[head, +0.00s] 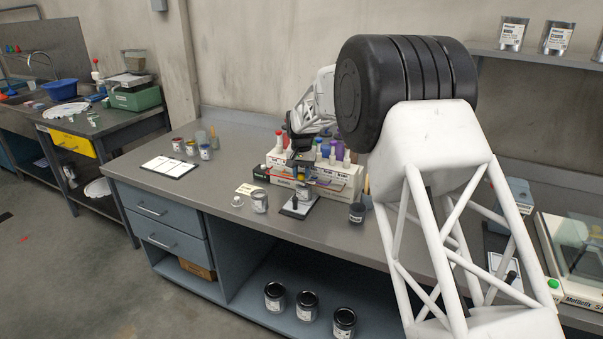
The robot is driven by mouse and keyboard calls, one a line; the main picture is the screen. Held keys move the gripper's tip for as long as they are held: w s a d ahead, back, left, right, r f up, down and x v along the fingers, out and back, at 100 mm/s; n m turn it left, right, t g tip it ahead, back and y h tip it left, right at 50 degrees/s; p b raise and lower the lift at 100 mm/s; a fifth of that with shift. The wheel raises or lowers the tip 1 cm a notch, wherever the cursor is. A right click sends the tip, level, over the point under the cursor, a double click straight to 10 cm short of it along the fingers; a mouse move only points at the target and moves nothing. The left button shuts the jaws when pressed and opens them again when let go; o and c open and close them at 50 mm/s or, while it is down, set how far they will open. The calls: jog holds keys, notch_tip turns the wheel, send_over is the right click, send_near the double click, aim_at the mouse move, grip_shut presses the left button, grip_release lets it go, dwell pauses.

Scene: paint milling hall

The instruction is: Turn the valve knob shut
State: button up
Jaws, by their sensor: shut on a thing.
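My gripper (300,172) reaches down over the bench, small and far off in the head view. It is shut on what looks like the valve knob (300,178), a small yellow piece mostly hidden between the fingers. Below it stands a small metallic body (304,191) on a white-and-black plate (287,212). A black upright handle (295,202) rises from the plate's front. The knob's turn angle is too small to tell.
A labelled tin (260,202) stands left of the plate, and a dark jar (357,212) stands to its right. White boxes (342,177) and colored bottles crowd behind. A white sheet on a black board (169,167) lies at left.

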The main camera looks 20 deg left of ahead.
aim_at(302, 174)
jog(key=shift+m, duration=0.4)
jog(key=o, duration=0.9)
jog(key=shift+o, duration=0.2)
jog(key=shift+r, duration=0.15)
jog(key=shift+r, duration=3.75)
jog(key=shift+d, duration=0.1)
